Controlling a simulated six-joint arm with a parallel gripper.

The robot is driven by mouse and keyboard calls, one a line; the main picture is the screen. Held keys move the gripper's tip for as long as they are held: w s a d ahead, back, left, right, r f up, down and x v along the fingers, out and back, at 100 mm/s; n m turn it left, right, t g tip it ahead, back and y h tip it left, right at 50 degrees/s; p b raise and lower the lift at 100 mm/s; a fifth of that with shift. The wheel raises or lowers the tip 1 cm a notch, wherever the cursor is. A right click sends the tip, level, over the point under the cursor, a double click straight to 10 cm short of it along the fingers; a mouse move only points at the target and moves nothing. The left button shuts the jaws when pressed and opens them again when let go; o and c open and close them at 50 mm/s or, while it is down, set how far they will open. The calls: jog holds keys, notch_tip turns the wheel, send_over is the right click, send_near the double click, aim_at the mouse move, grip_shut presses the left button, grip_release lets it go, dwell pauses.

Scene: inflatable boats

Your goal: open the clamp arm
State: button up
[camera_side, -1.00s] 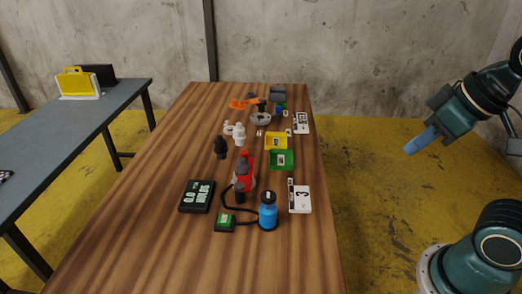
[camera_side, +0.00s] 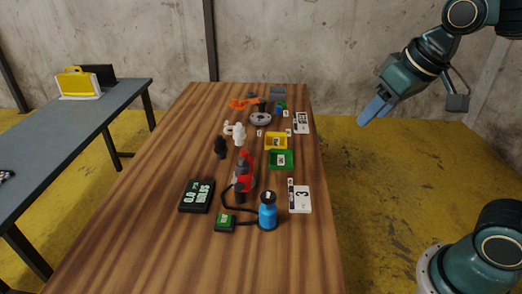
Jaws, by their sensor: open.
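A red and black upright device (camera_side: 246,172) stands in the middle of the wooden table and looks like the clamp. Its arm is too small to make out clearly, and I cannot tell its angle. An orange piece (camera_side: 243,104) lies at the far end of the table beside a round grey part (camera_side: 260,119). My gripper (camera_side: 367,113), with blue fingers, is open and empty. In the picture it is to the right of the table, well apart from the red device, and points down and left.
A blue bottle (camera_side: 268,213), a black display box (camera_side: 197,196) and a small green-topped box (camera_side: 225,222) with a dark cord surround the red device. The near table end is clear.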

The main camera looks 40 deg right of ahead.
jog(key=w, duration=0.9)
jog(key=m+g+h, duration=0.1)
jog(key=m, duration=0.2)
send_over(245, 153)
jog(key=s+a, duration=0.2)
jog(key=s, duration=0.3)
notch_tip(245, 153, down, 15)
jog(key=shift+d+f, duration=0.15)
jog(key=x, duration=1.3)
jog(key=shift+d+f, duration=0.25)
jog(key=shift+f, duration=0.1)
grip_shut()
